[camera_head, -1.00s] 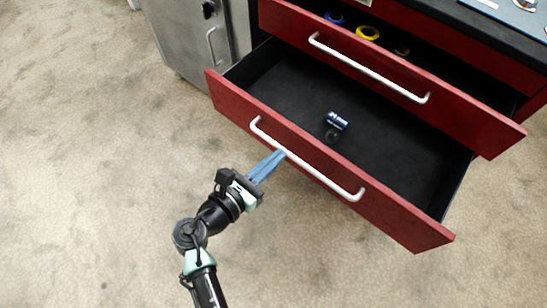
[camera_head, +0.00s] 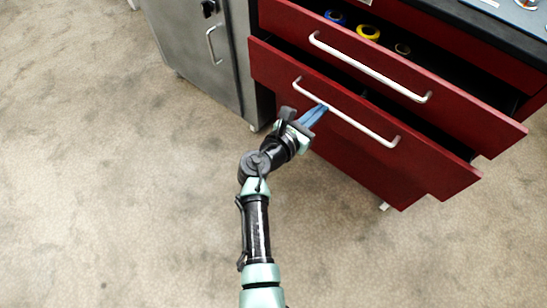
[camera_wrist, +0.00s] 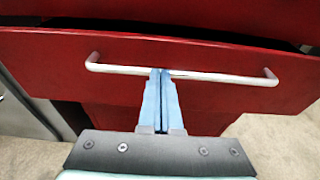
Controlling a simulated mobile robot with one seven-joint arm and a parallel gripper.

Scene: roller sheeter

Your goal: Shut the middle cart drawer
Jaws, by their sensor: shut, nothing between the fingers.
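The red middle drawer (camera_head: 432,158) of the cart stands slightly open, with a narrow dark gap behind its front. Its inside is mostly hidden under the upper drawer. Its pale bar handle (camera_head: 350,120) runs across the front. My gripper (camera_head: 321,108) is shut and empty, with its blue fingertips at the handle, left of its middle. In the wrist view the fingertips (camera_wrist: 161,72) meet the handle (camera_wrist: 205,75) near its centre, against the drawer front (camera_wrist: 120,50); whether they touch the bar or the panel I cannot tell.
The upper drawer (camera_head: 455,98) is also open, holding blue and yellow tape rolls (camera_head: 368,32), and overhangs the middle drawer. A grey metal cabinet (camera_head: 190,50) stands left of the cart.

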